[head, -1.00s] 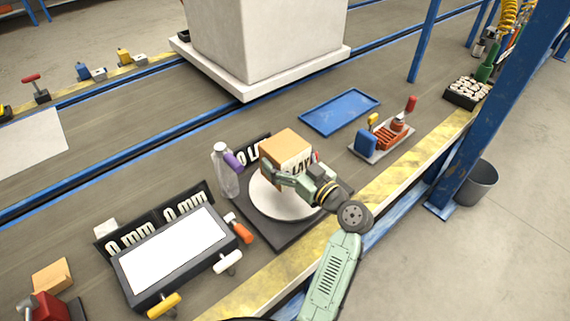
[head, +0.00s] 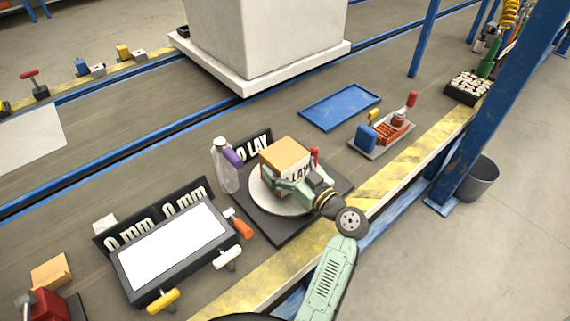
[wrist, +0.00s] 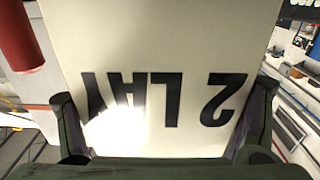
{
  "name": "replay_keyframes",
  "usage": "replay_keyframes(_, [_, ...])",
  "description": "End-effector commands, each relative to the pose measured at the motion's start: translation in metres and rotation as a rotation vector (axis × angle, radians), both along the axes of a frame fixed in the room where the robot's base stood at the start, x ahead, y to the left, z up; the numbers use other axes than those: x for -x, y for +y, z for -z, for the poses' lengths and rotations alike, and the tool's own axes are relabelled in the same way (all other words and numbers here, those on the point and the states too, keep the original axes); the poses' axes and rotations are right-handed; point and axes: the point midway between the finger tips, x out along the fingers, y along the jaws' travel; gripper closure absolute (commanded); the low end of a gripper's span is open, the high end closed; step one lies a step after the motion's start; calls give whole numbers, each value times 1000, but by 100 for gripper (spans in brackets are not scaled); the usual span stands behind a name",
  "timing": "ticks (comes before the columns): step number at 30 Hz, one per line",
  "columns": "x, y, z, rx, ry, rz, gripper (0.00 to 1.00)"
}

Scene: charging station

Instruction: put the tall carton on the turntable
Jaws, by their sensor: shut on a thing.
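The tall carton (head: 284,158) is a tan box with a white label showing dark letters. It is at or just above the round white turntable plate (head: 262,196), on a dark square base; I cannot tell whether it touches the plate. My gripper (head: 290,188) is shut on the carton from the near side. In the wrist view the carton's labelled face (wrist: 160,75) fills the middle, with upside-down letters, between the two fingers (wrist: 165,125). The carton's underside is hidden.
A clear bottle with a purple part (head: 226,168) stands close left of the turntable. A red-topped thing (head: 315,155) is close behind the carton at right. A blue tray (head: 340,107) lies farther back. A framed white panel (head: 175,250) lies at front left.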

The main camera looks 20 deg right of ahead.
Motion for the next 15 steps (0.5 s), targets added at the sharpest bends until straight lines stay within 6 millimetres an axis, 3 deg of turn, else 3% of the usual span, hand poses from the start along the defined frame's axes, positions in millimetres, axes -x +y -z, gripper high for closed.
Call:
replay_keyframes(6, [0,0,1,1,-3,0,64])
replay_keyframes(7, [0,0,2,1,0,0,16])
replay_keyframes(15, [0,0,2,1,0,0,0])
